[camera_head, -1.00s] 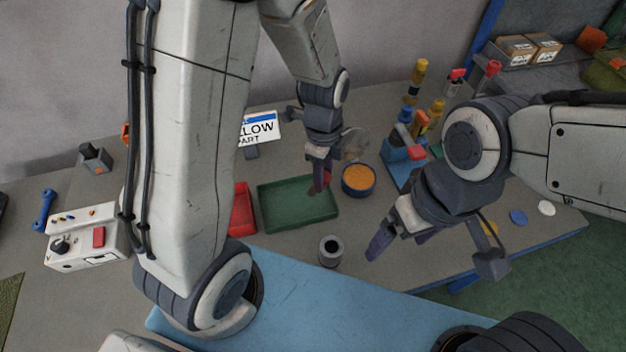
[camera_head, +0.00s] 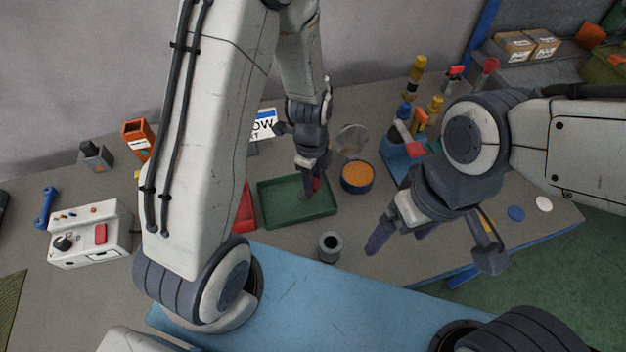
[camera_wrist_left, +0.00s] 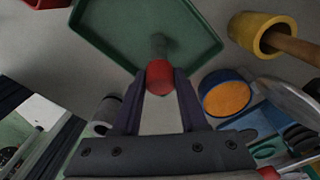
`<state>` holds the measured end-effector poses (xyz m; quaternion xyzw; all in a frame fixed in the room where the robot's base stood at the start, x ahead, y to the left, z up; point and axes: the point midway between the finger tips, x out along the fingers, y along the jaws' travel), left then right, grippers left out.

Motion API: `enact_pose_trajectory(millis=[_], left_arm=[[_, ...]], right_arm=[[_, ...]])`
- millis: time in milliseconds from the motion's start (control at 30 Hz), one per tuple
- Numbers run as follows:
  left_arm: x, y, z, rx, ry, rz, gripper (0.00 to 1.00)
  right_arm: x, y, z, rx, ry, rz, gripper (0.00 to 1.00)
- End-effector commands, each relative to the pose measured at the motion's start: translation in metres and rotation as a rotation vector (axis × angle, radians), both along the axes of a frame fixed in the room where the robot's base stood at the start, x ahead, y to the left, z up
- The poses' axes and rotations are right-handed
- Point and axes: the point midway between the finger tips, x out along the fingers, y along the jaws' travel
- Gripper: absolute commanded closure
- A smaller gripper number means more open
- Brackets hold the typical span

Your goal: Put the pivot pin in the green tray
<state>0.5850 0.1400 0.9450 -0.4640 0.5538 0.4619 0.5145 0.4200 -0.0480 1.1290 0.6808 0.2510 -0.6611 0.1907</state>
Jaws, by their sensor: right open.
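The green tray (camera_head: 275,213) lies on the workbench, left of the orange-filled bowl; it also shows at the top of the left wrist view (camera_wrist_left: 112,28). My left gripper (camera_head: 311,188) is over the tray's right part. In the left wrist view its fingers (camera_wrist_left: 160,82) close on both sides of the red head of the pivot pin (camera_wrist_left: 160,75), whose dim shaft points toward the tray. Whether the pin touches the tray floor is unclear. My right gripper (camera_head: 385,228) is open and empty, right of the tray.
A red tray (camera_head: 245,212) stands left of the green one, partly behind my left arm. A blue bowl with orange contents (camera_head: 357,178) and a grey hollow cylinder (camera_head: 330,247) stand close by. A blue rack (camera_head: 403,160) with colourful parts is further right.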

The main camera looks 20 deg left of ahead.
Motion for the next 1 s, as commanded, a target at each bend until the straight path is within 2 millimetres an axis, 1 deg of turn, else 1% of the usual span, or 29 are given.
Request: enact_pose_trajectory(millis=[33,67,367,467,500,567,667,900,1000], left_arm=[[0.000,0.000,0.000,0.000,0.000,0.000,0.37],[0.000,0.000,0.000,0.000,0.000,0.000,0.30],[0.000,0.000,0.001,0.000,0.000,0.000,0.30],[0.000,0.000,0.007,0.000,0.000,0.000,0.30],[0.001,0.000,0.009,-0.001,-0.004,0.000,0.30],[0.002,0.000,0.017,-0.001,-0.006,-0.001,0.30],[0.003,0.001,0.036,-0.001,-0.009,0.000,0.30],[0.005,0.003,0.088,-0.001,-0.009,-0.001,0.30],[0.005,0.004,0.104,0.000,-0.006,0.000,0.30]], right_arm=[[0.000,0.000,0.000,0.000,0.000,0.000,0.07],[0.000,0.000,0.000,0.000,0.000,0.000,0.07],[0.000,0.000,0.001,0.000,0.000,0.000,0.07],[0.000,0.000,0.007,0.000,0.000,0.000,0.07],[0.000,0.000,0.003,0.000,0.000,0.000,0.07],[0.000,0.000,0.002,0.000,0.000,0.000,0.07],[0.000,0.000,-0.001,0.000,0.000,0.000,0.07],[0.000,0.000,-0.005,0.000,0.000,0.000,0.07],[0.000,0.000,-0.007,0.000,0.000,0.000,0.07]])
